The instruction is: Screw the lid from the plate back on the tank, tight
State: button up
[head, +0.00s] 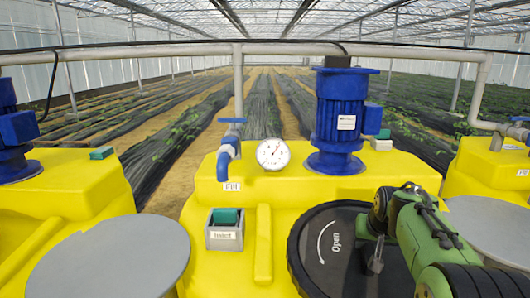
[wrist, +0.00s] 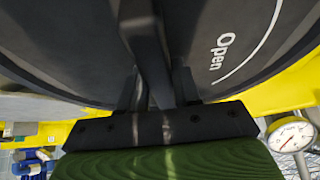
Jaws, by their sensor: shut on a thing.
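The lid (head: 322,245) is a large black disc with a ribbed rim, marked "Open" with a curved arrow. It lies at the front right of the middle yellow tank's top (head: 262,195); whether it is seated on its thread I cannot tell. My gripper (head: 373,262) is over the lid's middle, and its dark fingers are shut on the raised bar across the lid. In the wrist view the lid (wrist: 225,25) fills the upper part, with the bar (wrist: 150,60) between the fingers. My arm covers the lid's right side.
Grey round plates lie left (head: 110,262) and right (head: 490,228) of the lid. Behind it stand a blue motor (head: 338,110), a white gauge (head: 273,154) and a blue valve (head: 226,155). A small box with a green top (head: 224,229) is left of the lid. A grey pipe (head: 200,50) crosses behind.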

jog(key=shift+w+r+p, duration=0.15)
jog(key=shift+r+p, duration=0.35)
jog(key=shift+p, duration=0.05)
jog(key=shift+w+r+p, duration=0.15)
jog(key=shift+r+p, duration=0.35)
jog(key=shift+p, duration=0.05)
grip_shut()
jog(key=shift+r+p, duration=1.2)
jog(key=shift+r, duration=0.4)
jog(key=shift+f, duration=0.1)
jog(key=shift+f, duration=0.1)
jog(key=shift+s+f+n, duration=0.1)
jog(key=shift+s+n, duration=0.05)
jog(key=shift+n, duration=0.35)
jog(key=shift+s+d+f+n+y+b, duration=0.15)
jog(key=shift+n+y+b, duration=0.15)
jog(key=shift+n+y, duration=0.35)
jog(key=shift+w+f+b, duration=0.15)
jog(key=shift+f+b, duration=0.5)
jog(key=shift+f, duration=0.2)
jog(key=shift+w+f+b, duration=0.15)
jog(key=shift+f+b, duration=0.45)
jog(key=shift+f, duration=0.25)
